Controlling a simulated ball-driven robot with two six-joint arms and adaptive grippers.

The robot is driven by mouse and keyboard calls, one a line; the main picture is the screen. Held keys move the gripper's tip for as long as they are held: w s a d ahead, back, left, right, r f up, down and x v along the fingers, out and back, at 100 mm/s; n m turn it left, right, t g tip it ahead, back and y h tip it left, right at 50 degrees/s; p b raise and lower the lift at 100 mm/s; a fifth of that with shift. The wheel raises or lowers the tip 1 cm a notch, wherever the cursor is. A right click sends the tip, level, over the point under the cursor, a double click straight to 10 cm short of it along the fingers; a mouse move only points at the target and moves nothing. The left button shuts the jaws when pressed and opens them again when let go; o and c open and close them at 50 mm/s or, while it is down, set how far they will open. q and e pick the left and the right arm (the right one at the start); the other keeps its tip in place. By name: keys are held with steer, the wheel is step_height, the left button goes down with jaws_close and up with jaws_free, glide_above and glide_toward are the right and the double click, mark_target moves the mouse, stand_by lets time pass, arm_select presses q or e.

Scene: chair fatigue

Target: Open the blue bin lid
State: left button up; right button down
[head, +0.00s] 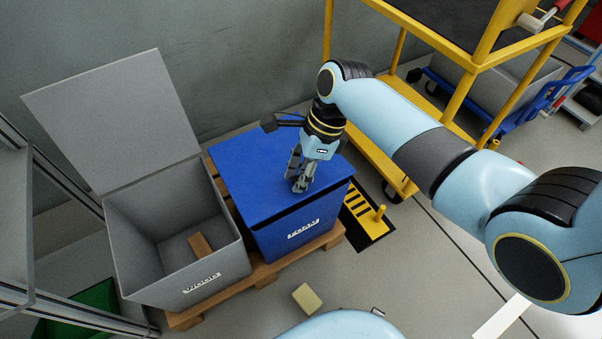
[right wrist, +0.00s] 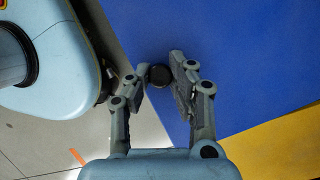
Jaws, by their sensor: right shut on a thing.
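The blue bin (head: 299,232) stands on a wooden pallet, with a white label on its front. Its flat blue lid (head: 250,165) covers the top, and a dark band shows under the lid's front edge. My right gripper (head: 301,186) points down at the lid near its front edge. In the right wrist view its two fingers (right wrist: 160,85) are close around a small dark round knob (right wrist: 159,75) against the blue lid (right wrist: 240,60). The gripper is shut on this knob. My left gripper is in neither view.
A grey bin (head: 125,245) with its lid (head: 120,120) raised stands left of the blue bin, a wooden block (head: 200,246) inside. The pallet (head: 265,273) is under both. A yellow cart (head: 400,172) stands behind right. A small tan block (head: 307,298) lies on the floor in front.

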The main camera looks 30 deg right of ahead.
steer(key=r+p, duration=0.1)
steer(key=w+r+g+p, duration=0.1)
steer(key=shift+r, duration=0.3)
steer(key=shift+w+r+g+p, duration=0.25)
steer(key=shift+r+g+p, duration=0.15)
steer(key=shift+r+p, duration=0.25)
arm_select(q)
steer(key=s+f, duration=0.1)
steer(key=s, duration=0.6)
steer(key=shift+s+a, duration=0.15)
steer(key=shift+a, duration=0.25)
arm_select(e)
steer(key=w+r+m+g, duration=0.1)
steer(key=w+r+g, duration=0.2)
steer(key=r, duration=0.3)
steer(key=shift+w+g, duration=0.3)
steer(key=shift+w, duration=0.45)
